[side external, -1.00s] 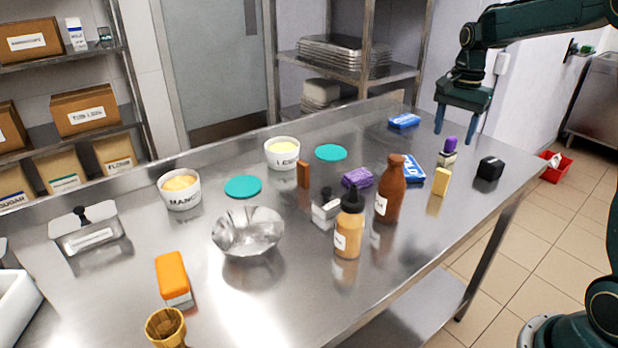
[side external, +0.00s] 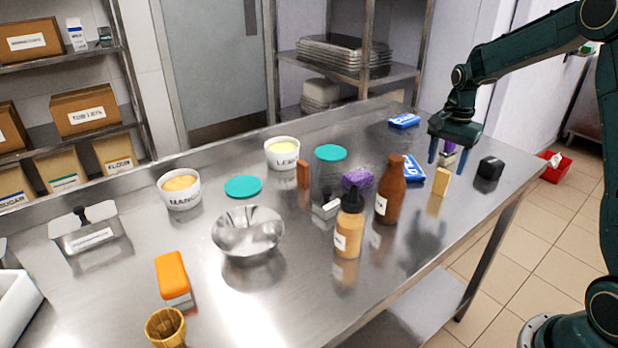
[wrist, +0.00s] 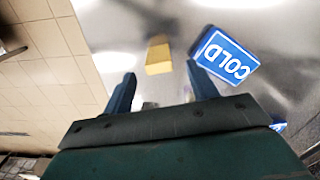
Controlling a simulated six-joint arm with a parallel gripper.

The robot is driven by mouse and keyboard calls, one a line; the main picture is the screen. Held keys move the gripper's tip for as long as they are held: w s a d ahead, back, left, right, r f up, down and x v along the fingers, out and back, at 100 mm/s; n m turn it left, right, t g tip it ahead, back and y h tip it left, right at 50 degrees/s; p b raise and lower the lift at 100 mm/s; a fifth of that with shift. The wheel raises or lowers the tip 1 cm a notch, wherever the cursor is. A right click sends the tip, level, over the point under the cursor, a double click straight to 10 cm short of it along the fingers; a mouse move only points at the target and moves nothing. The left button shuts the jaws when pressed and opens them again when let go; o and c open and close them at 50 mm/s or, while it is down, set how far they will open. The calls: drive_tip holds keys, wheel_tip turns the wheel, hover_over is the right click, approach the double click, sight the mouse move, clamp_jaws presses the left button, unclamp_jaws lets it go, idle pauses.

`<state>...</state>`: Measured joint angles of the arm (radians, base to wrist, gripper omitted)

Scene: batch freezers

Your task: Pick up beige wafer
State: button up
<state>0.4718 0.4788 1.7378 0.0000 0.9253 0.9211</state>
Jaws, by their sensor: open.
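The beige wafer (side external: 438,182) is a small pale-yellow block standing upright near the right side of the steel table. It also shows in the wrist view (wrist: 158,55), lying between and beyond the fingertips. My gripper (side external: 448,158) is open and empty. It hangs above and slightly behind the block in the side view, apart from it. In the wrist view my gripper (wrist: 160,72) has both fingers spread, wider than the block.
Brown (side external: 390,190) and tan (side external: 348,228) bottles stand left. The table's front right is clear.

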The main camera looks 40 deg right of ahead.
sight(444, 170)
drive_tip(key=shift+f, duration=0.25)
drive_tip(key=shift+f, duration=0.1)
drive_tip(key=shift+s+f, duration=0.1)
drive_tip(key=shift+f, duration=2.4)
drive_tip(key=c, duration=1)
